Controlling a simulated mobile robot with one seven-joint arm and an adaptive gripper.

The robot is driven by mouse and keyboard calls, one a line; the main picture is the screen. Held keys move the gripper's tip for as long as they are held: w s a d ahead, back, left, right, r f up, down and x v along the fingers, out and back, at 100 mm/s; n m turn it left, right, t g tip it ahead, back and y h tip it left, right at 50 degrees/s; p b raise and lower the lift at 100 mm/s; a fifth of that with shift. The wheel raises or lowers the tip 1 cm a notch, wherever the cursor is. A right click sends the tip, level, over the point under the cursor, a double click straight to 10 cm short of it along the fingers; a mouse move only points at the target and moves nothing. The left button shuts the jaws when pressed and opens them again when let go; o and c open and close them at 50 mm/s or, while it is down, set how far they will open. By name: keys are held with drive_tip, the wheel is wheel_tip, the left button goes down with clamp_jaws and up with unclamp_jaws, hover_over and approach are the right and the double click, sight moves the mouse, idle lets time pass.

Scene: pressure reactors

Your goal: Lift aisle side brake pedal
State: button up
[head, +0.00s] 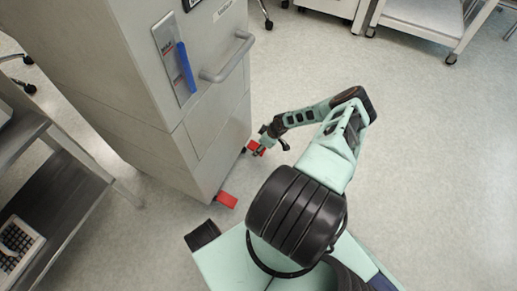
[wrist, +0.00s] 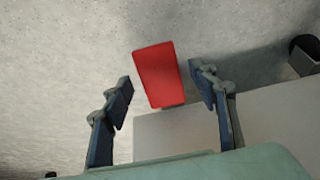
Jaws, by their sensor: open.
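Two red brake pedals stick out low from the grey cabinet (head: 190,130). The near red pedal (head: 227,200) is at the cabinet's front bottom corner. The far red pedal (head: 256,149) is at the right bottom corner, beside my gripper (head: 269,142). In the wrist view, a red pedal (wrist: 158,75) lies between the two fingers of my gripper (wrist: 163,80), which is open. A gap shows on both sides of the pedal, and I see no finger touching it. How far the fingertips are above the pedal is hard to tell.
The cabinet's grey wall (wrist: 190,130) fills the lower part of the wrist view. A dark caster (wrist: 304,55) is at its right. A metal shelf rack (head: 65,190) stands left of the cabinet. The floor on the right (head: 430,150) is clear.

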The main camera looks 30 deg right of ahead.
drive_tip(key=shift+w+f, duration=0.1)
drive_tip(key=shift+f, duration=0.2)
drive_tip(key=shift+a, duration=0.1)
clamp_jaws()
